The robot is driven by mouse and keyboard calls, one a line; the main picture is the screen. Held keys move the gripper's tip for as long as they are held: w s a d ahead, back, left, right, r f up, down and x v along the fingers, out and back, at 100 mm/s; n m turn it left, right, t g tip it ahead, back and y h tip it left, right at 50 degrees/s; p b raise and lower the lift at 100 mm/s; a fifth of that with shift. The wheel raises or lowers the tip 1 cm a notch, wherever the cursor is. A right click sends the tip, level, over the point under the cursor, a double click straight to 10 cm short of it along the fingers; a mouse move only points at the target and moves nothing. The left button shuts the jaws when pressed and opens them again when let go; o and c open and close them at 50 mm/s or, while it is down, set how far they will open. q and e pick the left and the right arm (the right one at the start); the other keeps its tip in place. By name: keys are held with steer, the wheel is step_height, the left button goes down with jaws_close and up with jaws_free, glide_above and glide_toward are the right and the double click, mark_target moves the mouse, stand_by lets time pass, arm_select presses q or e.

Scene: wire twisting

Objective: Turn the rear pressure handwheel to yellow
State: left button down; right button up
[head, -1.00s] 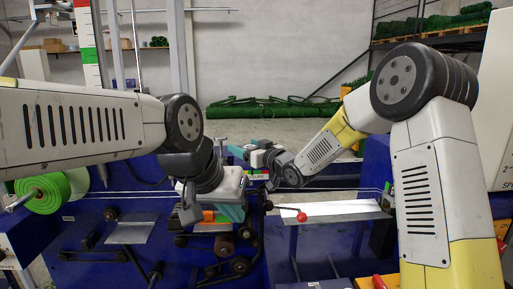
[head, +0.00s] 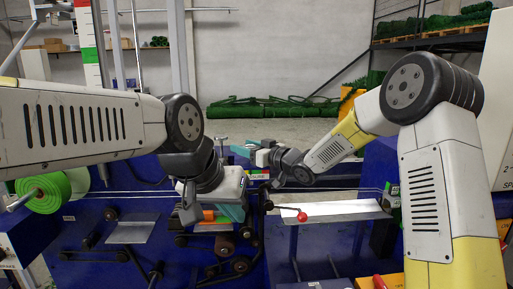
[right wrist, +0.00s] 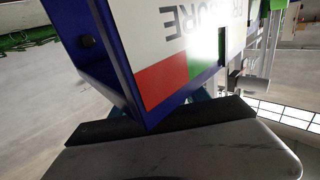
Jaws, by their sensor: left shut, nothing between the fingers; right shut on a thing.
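My right gripper (head: 240,151) is at the back of the blue machine, just behind the pressure sign (head: 259,176). In the right wrist view the white sign (right wrist: 183,40) reads "...SURE" upside down, with a red band (right wrist: 165,82) and a green band (right wrist: 202,62). My left gripper (head: 232,212) is shut and empty, low over the front of the machine, beside an orange block (head: 208,215).
A red-knobbed lever (head: 302,217) stands by a pale metal plate (head: 335,210) on the right. Rollers (head: 225,248) sit below my left gripper. A green spool (head: 42,193) is at the far left. Wires cross the machine.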

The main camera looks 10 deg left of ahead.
steer(key=n+g+y, duration=0.1)
steer(key=g, duration=0.1)
steer(key=n+g, duration=0.2)
steer(key=g, duration=0.1)
steer(key=s+n+g+y, duration=0.1)
steer(key=n+g, duration=0.1)
steer(key=shift+a+g+y, duration=0.15)
steer(key=shift+g+y, duration=0.15)
steer(key=shift+s+n+g, duration=0.25)
steer(key=shift+n+g, duration=0.7)
steer(key=shift+g, duration=0.45)
steer(key=shift+s+n+g, duration=0.2)
steer(key=shift+n+g, duration=0.75)
steer(key=shift+g, duration=0.45)
steer(key=shift+r+g, duration=0.1)
steer(key=shift+g, duration=0.2)
steer(key=o, duration=1.4)
steer(key=shift+c, duration=0.2)
steer(key=v, duration=0.7)
steer(key=shift+w+d+r, duration=0.1)
steer(key=shift+d, duration=0.3)
